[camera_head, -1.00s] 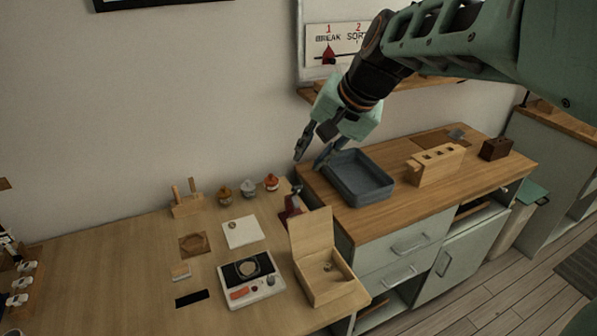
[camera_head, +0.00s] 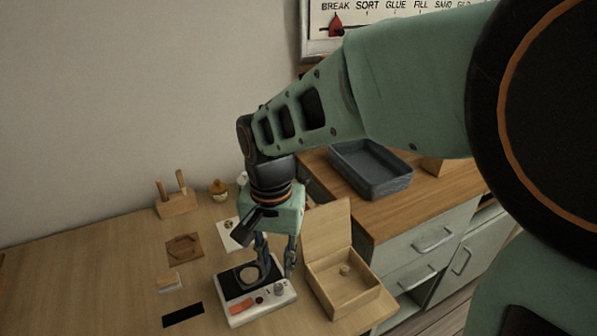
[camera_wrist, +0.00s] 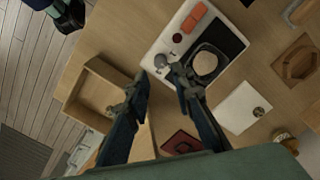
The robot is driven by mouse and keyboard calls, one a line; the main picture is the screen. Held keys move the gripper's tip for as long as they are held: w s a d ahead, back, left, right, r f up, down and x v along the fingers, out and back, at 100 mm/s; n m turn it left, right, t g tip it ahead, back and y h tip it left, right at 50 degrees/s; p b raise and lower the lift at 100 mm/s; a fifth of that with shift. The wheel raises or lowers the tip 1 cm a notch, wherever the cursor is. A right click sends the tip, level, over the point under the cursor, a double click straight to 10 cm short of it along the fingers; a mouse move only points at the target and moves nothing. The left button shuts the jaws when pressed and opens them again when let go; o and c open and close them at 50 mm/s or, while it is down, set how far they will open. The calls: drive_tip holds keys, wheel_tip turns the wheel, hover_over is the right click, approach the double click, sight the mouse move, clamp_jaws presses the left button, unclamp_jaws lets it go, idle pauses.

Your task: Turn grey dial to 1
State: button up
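The grey dial (camera_head: 279,289) is a small round knob on the front right part of a white device (camera_head: 262,304) with a black top panel. In the wrist view the dial (camera_wrist: 161,62) shows just beyond the fingertips, nearer the right finger. My gripper (camera_head: 277,268) points down over the device, with its fingers apart and nothing between them. In the wrist view my gripper (camera_wrist: 158,82) has one finger by the wooden box and one by the device's edge. Contact with the dial cannot be told. No number markings are readable.
An open-lidded wooden box (camera_head: 341,285) stands close to the right of the device. A red-orange button (camera_head: 241,306) is on the device. A grey tray (camera_head: 369,168) sits on the higher counter. A wooden peg stand (camera_head: 176,199) and hexagonal holder (camera_head: 184,249) lie to the left.

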sight(279, 287)
wheel_tip(279, 287, down, 7)
drive_tip(key=shift+r+b, duration=0.15)
drive_tip(key=shift+b, duration=0.3)
clamp_jaws()
